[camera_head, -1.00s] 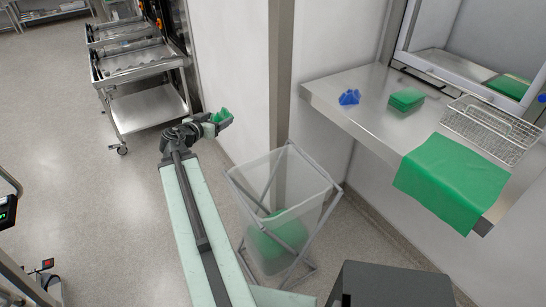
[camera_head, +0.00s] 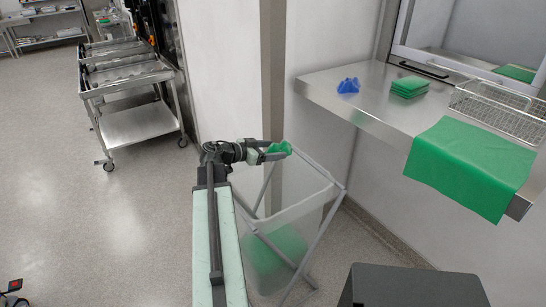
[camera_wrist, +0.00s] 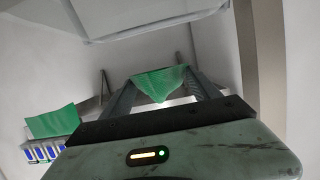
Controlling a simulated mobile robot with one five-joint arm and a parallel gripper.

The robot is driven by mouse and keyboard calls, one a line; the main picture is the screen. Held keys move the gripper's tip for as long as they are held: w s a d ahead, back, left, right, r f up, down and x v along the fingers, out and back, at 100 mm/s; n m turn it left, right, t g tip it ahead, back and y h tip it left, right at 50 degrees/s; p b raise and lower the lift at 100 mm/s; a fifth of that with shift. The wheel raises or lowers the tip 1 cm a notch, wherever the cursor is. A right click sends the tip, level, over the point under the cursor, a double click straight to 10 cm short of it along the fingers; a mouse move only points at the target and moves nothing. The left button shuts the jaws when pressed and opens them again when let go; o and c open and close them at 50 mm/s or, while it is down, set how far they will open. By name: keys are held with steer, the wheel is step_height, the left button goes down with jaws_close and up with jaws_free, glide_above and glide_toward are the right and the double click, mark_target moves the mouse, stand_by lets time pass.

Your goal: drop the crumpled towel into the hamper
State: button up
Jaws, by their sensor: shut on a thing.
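My gripper (camera_head: 268,153) is shut on a small green crumpled towel (camera_head: 280,147). The towel also shows between the two fingers in the wrist view (camera_wrist: 160,82). In the head view my gripper is at the height of the hamper's top, over or near its back rim; the exact height above it is hard to tell. The hamper (camera_head: 310,212) is a translucent bag on a grey crossed-leg metal frame. Green cloth (camera_head: 275,250) shows through its side, low in the bag.
A steel counter (camera_head: 375,110) on the right holds a blue crumpled cloth (camera_head: 347,86), a folded green stack (camera_head: 410,87), a wire basket (camera_head: 497,112) and a green cloth (camera_head: 470,165) draped over its edge. A steel cart (camera_head: 130,105) stands at back left.

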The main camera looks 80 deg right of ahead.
step_height(320, 180, down, 6)
steer(key=b, duration=0.6)
steer(key=o, duration=1.5)
steer(key=p+v, duration=0.2)
steer(key=v, duration=0.6)
steer(key=shift+p, duration=0.3)
steer(key=shift+s, duration=0.1)
